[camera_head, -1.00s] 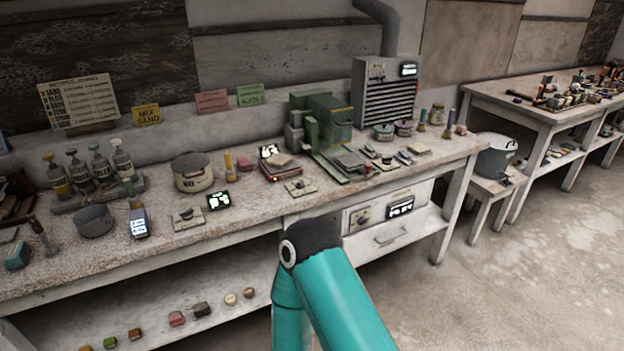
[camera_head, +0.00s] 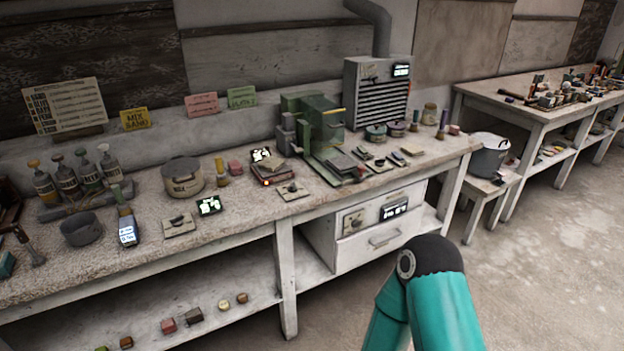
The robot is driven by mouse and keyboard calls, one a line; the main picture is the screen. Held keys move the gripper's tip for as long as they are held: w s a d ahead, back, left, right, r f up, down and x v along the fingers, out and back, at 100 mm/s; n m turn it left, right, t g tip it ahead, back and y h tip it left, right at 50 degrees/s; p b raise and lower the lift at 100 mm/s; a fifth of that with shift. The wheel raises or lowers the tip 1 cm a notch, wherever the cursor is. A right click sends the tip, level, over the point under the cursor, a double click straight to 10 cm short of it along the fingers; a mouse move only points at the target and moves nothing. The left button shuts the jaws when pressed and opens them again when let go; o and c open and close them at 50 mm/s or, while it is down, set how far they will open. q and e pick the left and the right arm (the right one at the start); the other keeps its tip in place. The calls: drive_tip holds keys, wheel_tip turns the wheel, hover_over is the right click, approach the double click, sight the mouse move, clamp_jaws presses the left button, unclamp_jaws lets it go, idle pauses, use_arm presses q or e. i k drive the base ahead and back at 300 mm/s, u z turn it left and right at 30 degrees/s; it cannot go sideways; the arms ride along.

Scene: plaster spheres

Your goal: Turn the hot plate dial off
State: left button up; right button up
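No label marks a hot plate, so I cannot tell for sure which dial belongs to it. A flat plate with a dark knob (camera_head: 179,224) lies near the bench's front edge, beside a small lit display (camera_head: 209,206). A similar plate with a knob (camera_head: 293,191) lies in front of a low reddish block (camera_head: 272,174) with a lit display (camera_head: 261,154) behind it. A drawer unit under the bench has another round dial (camera_head: 353,222) and a display (camera_head: 394,210). The knob settings are too small to read. Neither gripper is in view.
The long workbench (camera_head: 240,226) carries a lidded wax pot (camera_head: 183,177), an open grey pot (camera_head: 82,230), bottles, a green machine (camera_head: 323,125) and a vented cabinet (camera_head: 377,92). My teal arm link is at the lower right.

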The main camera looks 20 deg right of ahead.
sight(291, 188)
drive_tip(key=i, duration=0.9)
